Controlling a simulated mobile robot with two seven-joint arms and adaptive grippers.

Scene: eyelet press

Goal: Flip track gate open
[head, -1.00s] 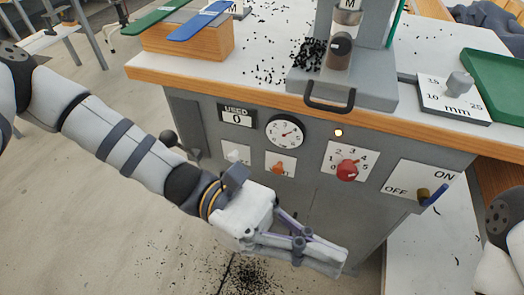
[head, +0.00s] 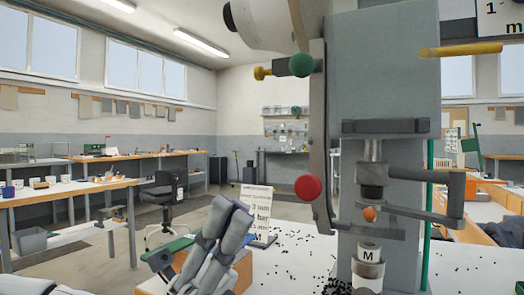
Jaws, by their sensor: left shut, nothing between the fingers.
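The grey press (head: 385,70) stands upright at the right in the head view. A narrow grey track (head: 319,140) runs down its left side. A green knob (head: 301,65) and a yellow knob (head: 262,72) sit near the track's upper part, and a red knob (head: 308,187) sits at its lower left. I cannot tell which part is the track gate. My left gripper (head: 231,209) is at the lower left of the press, fingers pointing up, shut and empty, apart from the knobs. My right gripper is out of view.
A printed card (head: 257,211) stands behind my left gripper. Black eyelets are scattered on the white bench top (head: 290,262). A yellow rod (head: 460,50) sticks out at the upper right of the press. A grey bracket (head: 455,195) juts out at its right.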

